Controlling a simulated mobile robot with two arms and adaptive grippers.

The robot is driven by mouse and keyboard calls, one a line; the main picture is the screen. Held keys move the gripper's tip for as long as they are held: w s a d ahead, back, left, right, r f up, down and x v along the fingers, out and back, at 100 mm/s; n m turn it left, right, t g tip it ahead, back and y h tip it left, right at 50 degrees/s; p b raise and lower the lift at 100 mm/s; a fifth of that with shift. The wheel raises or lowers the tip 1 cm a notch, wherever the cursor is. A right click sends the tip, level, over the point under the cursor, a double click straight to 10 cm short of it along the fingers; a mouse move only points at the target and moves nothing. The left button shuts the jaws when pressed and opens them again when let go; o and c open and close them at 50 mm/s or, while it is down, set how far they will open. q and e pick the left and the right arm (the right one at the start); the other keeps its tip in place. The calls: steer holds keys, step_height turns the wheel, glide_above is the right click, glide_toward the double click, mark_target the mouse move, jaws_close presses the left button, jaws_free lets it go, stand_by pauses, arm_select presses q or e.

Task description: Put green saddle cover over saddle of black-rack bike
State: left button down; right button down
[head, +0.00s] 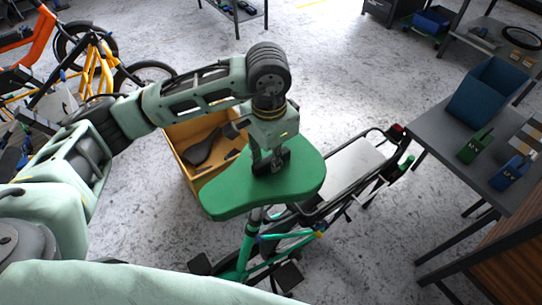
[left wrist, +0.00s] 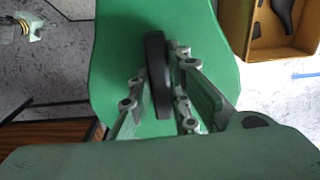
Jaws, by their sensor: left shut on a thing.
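The green saddle cover (head: 225,196) is broad and wedge-shaped, with a black grip tab on top; it also shows in the left wrist view (left wrist: 115,60). My left gripper (head: 270,165) is above the cover, shut on the black tab (left wrist: 157,75). The cover lies over the seat post of the bike with a teal frame (head: 247,248) and a black rack (head: 345,187). The bike's saddle is hidden under the cover. I cannot tell whether the cover rests on it or hovers above. My right gripper is not in view.
A wooden crate (head: 180,152) holding a black saddle (head: 207,146) stands behind the cover. A grey table (head: 440,145) at the right carries a blue bin (head: 487,90) and small green and blue items. Orange and yellow bikes (head: 92,68) stand at the far left.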

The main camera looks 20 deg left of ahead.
arm_select(q)
steer(key=c, duration=1.6)
jaws_free()
steer(key=shift+o, duration=0.2)
step_height(320, 180, up, 12)
steer(key=shift+s, duration=0.15)
